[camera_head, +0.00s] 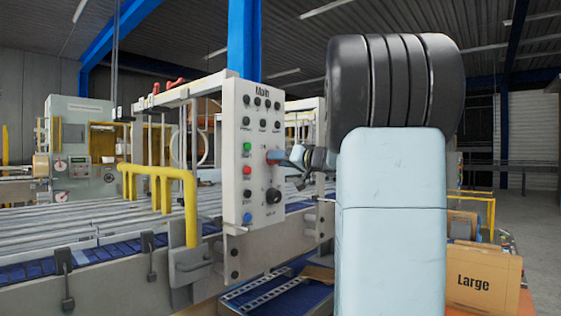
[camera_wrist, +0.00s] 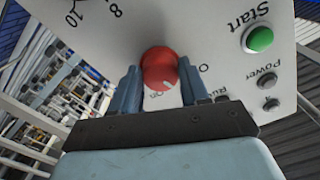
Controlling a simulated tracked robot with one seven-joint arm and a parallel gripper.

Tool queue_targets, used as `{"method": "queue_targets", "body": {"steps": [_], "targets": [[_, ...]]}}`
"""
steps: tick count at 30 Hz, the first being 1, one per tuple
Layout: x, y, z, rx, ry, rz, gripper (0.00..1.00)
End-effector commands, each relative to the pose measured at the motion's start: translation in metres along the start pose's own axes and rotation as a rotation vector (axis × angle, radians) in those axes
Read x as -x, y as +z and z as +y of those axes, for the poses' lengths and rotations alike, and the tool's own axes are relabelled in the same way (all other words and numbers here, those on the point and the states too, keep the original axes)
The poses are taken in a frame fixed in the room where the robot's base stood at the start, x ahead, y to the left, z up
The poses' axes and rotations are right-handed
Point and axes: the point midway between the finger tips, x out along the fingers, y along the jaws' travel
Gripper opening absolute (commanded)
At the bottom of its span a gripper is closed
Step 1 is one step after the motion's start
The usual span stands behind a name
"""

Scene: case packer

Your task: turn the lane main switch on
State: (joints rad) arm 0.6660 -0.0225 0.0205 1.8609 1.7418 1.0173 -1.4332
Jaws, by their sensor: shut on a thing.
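The lane main switch is a red rotary knob (camera_wrist: 159,66) on the light panel, between the two blue fingers of my gripper (camera_wrist: 159,82) in the wrist view. My gripper is shut on it from both sides. A short white mark shows on the knob's lower part, near lettering that is partly hidden. In the head view my gripper (camera_head: 281,157) reaches the front of the control panel (camera_head: 231,178) from the right. Most of the knob (camera_head: 270,157) is hidden there behind the fingers.
A green Start button (camera_wrist: 260,39) and a small dark Power light (camera_wrist: 268,80) sit beside the knob. The panel also carries a red button (camera_head: 247,170) and a black dial (camera_head: 273,196). A yellow rail (camera_head: 160,172) stands left, and a Large carton (camera_head: 483,280) lower right.

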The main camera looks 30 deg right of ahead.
Motion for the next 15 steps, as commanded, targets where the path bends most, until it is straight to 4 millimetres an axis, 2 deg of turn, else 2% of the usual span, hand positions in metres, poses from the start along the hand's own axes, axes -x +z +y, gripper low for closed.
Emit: {"method": "queue_targets", "body": {"steps": [15], "targets": [[-0.0006, 0.0004, -0.0012, -0.491, 0.0, -0.002, 0.14]]}}
